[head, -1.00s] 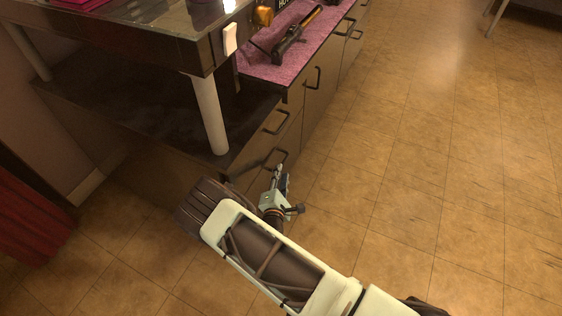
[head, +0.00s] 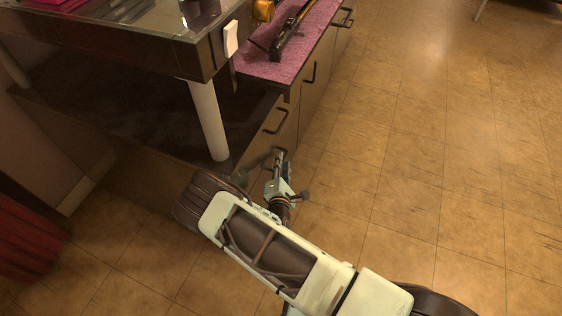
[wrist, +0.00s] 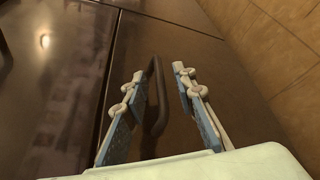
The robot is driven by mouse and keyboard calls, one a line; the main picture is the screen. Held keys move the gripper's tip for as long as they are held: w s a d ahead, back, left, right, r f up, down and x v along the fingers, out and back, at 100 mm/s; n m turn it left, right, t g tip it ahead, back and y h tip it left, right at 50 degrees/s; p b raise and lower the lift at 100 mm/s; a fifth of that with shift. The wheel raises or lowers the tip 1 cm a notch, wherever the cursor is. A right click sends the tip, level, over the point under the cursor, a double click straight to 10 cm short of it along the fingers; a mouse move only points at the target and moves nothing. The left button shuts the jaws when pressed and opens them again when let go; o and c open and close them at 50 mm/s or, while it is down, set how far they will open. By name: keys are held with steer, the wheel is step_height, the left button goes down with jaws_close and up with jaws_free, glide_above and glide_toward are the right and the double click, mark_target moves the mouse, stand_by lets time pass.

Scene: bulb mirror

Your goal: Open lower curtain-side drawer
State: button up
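The lower drawer (wrist: 185,45) has a dark brown front with a dark bar handle (wrist: 158,102). It is at the cabinet end nearest the red curtain. In the wrist view my gripper (wrist: 158,80) is open, with one finger on each side of the handle. The fingers look apart from the handle; I cannot tell how deep it sits between them. In the head view my gripper (head: 279,158) is at the lower drawer front and largely hides its handle. The upper drawer's handle (head: 276,121) shows above it. The drawer looks shut.
A red curtain (head: 28,235) hangs at the lower left. A table leg (head: 209,120) stands left of my gripper, under a glass-topped table. A pink countertop (head: 262,70) with a dark tool lies beyond. The tiled floor (head: 420,170) on the right is clear.

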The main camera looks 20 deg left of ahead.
stand_by(0.3)
jaws_close()
steer(key=shift+d, duration=0.1)
